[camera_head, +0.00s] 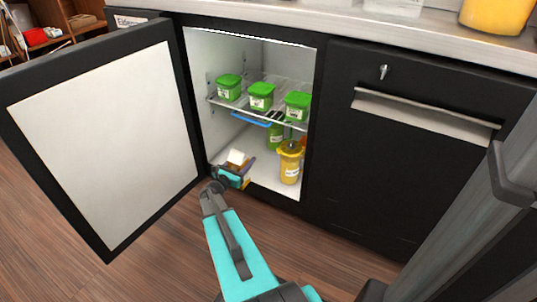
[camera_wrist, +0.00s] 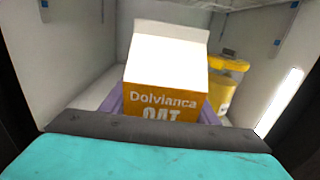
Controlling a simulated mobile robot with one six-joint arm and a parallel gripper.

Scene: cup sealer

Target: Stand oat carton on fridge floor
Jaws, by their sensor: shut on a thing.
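The oat carton (camera_head: 237,158) has a white gabled top and an orange-brown front. In the wrist view the carton (camera_wrist: 165,85) stands upright just ahead of my wrist, with "Dolvianca OAT" readable on its front; its lower part is hidden. My gripper (camera_head: 231,174) is shut on the carton, at the lower left of the open fridge (camera_head: 270,188), just inside the opening. Purple finger pads show at both sides of the carton. I cannot tell whether its base touches the fridge floor.
A yellow lidded container (camera_head: 289,163) stands on the fridge floor to the right of the carton, with a green one (camera_head: 275,137) behind. Green tubs (camera_head: 261,96) sit on the wire shelf (camera_head: 255,113) above. The open door (camera_head: 100,140) is at left.

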